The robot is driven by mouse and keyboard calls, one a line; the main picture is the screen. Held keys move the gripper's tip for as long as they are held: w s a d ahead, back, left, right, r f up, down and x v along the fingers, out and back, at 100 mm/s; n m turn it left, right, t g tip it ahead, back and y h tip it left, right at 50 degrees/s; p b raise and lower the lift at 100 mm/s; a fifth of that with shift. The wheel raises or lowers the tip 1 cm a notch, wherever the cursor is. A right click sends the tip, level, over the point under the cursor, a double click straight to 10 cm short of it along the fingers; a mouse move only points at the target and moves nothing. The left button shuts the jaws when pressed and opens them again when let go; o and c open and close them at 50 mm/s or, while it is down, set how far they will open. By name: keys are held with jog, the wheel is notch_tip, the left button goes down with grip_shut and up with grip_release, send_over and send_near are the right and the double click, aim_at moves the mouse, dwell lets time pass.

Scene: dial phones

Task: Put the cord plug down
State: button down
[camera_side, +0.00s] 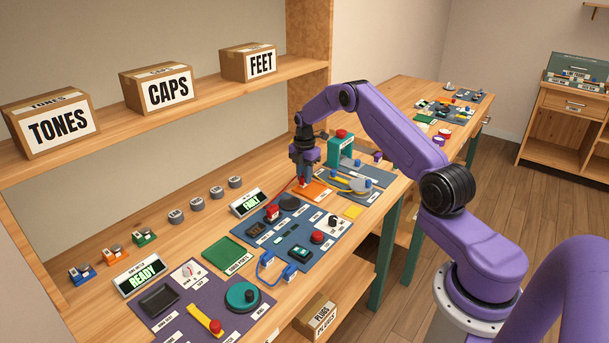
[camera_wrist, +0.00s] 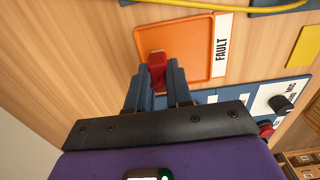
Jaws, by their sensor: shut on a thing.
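My gripper (camera_side: 304,172) points down at the orange tray (camera_side: 318,192) on the workbench. In the wrist view my gripper's two blue-grey fingers (camera_wrist: 157,80) are shut on a red plug (camera_wrist: 157,63). The plug is over or on the left part of the orange tray (camera_wrist: 202,34), which is labelled FAULT; I cannot tell whether it touches the tray floor. In the side view the red plug (camera_side: 302,182) shows just under the fingertips. A thin red cord seems to run from there toward a red block (camera_side: 272,212) on the blue mat.
The blue mat (camera_side: 328,231) with knobs and buttons lies in front of the tray. Behind stands a green frame with a red top (camera_side: 341,148). A yellow pad (camera_side: 353,211) lies right of the tray. A FAULT display (camera_side: 249,202) stands left. The tray's right part is clear.

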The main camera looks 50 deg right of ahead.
jog(key=shift+f, duration=0.25)
jog(key=c, duration=1)
grip_release()
jog(key=shift+r, duration=0.1)
